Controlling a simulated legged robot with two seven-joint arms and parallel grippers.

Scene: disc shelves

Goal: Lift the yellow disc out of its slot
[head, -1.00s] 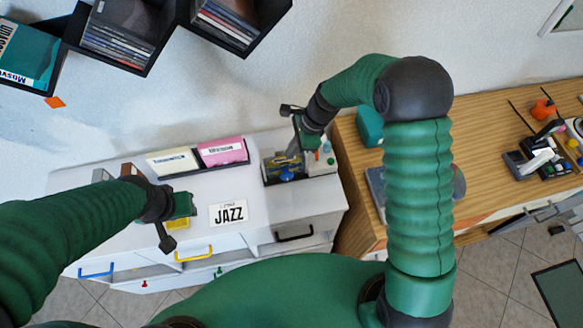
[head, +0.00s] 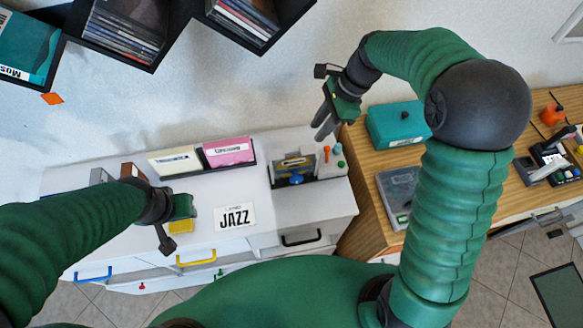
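My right gripper (head: 326,124) hangs above and to the right of a small black rack (head: 273,178) on the white cabinet. Its fingers look a little apart, with nothing visible between them. In the rack stands a dark case with a yellow band (head: 294,163); I cannot tell whether this is the yellow disc. A small yellow item (head: 180,227) lies on the cabinet just under my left gripper (head: 180,224). I cannot tell whether the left gripper touches it, or whether its fingers are open or shut.
A black holder with cream (head: 173,161) and pink (head: 229,151) dividers stands at the cabinet's back. A JAZZ card (head: 234,217) lies in front. A teal box (head: 398,124) and grey case (head: 397,190) sit on the wooden desk. Black shelves (head: 180,35) hang above.

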